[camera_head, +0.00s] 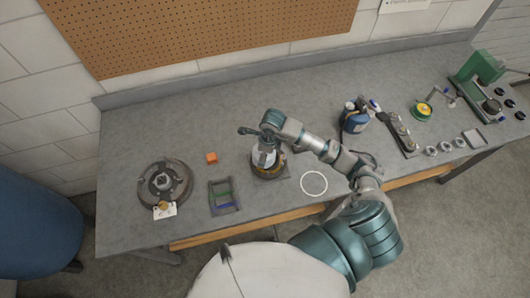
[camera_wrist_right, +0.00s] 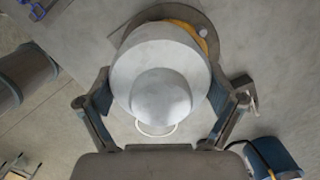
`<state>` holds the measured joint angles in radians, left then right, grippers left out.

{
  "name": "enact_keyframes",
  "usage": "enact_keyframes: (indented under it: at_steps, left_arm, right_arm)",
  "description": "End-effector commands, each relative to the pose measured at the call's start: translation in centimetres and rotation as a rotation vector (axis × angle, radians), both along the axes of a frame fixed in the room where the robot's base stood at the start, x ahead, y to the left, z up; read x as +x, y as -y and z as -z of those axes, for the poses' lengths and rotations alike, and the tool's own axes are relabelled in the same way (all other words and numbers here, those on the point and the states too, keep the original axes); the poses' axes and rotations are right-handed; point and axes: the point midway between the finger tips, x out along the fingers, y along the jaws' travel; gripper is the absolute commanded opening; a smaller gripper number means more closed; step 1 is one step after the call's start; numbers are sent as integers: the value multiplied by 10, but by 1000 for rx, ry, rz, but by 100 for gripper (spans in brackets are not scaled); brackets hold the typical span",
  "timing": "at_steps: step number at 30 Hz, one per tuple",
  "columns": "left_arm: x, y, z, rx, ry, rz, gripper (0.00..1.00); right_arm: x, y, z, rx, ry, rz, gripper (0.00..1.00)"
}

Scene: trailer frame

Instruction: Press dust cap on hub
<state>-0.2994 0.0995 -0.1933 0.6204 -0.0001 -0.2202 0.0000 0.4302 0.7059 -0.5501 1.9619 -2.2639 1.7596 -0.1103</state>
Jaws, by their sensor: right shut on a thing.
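The hub (camera_head: 180,184) looks like the dark round disc with a raised centre, lying on the left of the bench. A small brassy piece (camera_head: 163,205) lies on a white card at its front edge; I cannot tell whether it is the dust cap. My right gripper (camera_head: 264,142) is well to the right of the hub. It is shut on a silver-white domed piece (camera_head: 263,158), which fills the right wrist view (camera_wrist_right: 162,90) between the two fingers. This piece is at a dark base with a yellow-brown ring (camera_head: 267,173); contact is unclear. My left gripper is not in view.
A white ring (camera_head: 314,183) is on the bench. A blue drum (camera_head: 35,225) is at left.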

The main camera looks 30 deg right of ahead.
Motion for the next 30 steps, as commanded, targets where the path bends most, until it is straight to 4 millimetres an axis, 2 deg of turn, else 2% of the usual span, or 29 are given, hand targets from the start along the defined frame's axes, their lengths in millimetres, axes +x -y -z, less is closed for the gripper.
enact_keyframes:
  at_steps: [10,21,30]
  left_arm:
    - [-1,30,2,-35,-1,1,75]
    - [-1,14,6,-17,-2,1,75]
    - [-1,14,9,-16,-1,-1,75]
  right_arm:
    - [0,-1,1,-2,-1,-1,25]
    - [0,11,4,-2,-2,2,25]
    - [0,18,6,-3,-2,2,25]
